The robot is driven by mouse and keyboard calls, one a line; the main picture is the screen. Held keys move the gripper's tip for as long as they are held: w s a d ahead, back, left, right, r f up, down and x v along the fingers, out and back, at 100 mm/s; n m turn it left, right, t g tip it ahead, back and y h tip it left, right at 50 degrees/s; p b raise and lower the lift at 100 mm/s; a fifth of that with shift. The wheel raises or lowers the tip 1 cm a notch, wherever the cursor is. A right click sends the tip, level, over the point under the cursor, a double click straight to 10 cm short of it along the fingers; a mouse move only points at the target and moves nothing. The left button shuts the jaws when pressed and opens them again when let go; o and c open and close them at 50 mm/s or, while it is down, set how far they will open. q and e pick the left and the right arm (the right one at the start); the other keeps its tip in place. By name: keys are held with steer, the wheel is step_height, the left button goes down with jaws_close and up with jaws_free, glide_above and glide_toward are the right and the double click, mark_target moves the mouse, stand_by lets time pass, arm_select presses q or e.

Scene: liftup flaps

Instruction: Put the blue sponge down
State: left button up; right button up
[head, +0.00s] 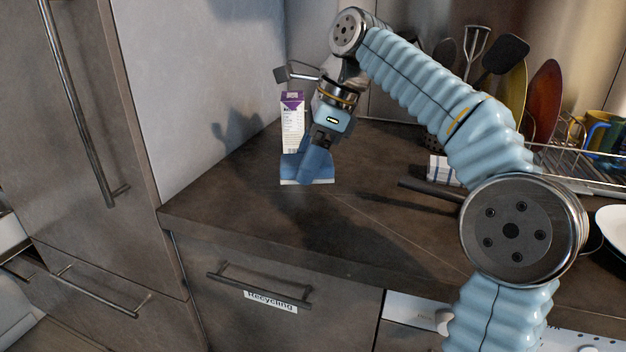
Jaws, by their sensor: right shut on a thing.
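The blue sponge (322,179) has a pale lower edge and shows low at the left end of the dark countertop, in front of a white and purple carton. My right gripper (310,176) points down and is shut on the sponge, covering part of it. I cannot tell whether the sponge touches the countertop (250,215). My left gripper is not in view.
The carton (292,122) stands right behind the sponge. A wall closes off the left side. A dark pan handle (430,188), a striped cloth (442,170) and a dish rack (580,165) with plates and mugs lie right. The counter's front left is clear.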

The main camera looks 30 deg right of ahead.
mark_target(314, 196)
steer(key=shift+d+f, duration=0.25)
steer(key=shift+f, duration=0.15)
steer(key=f, duration=0.1)
steer(key=f+b, duration=0.1)
steer(key=shift+d+f, duration=0.35)
steer(key=shift+f, duration=0.45)
steer(key=o, duration=1.1)
steer(key=shift+f, duration=0.1)
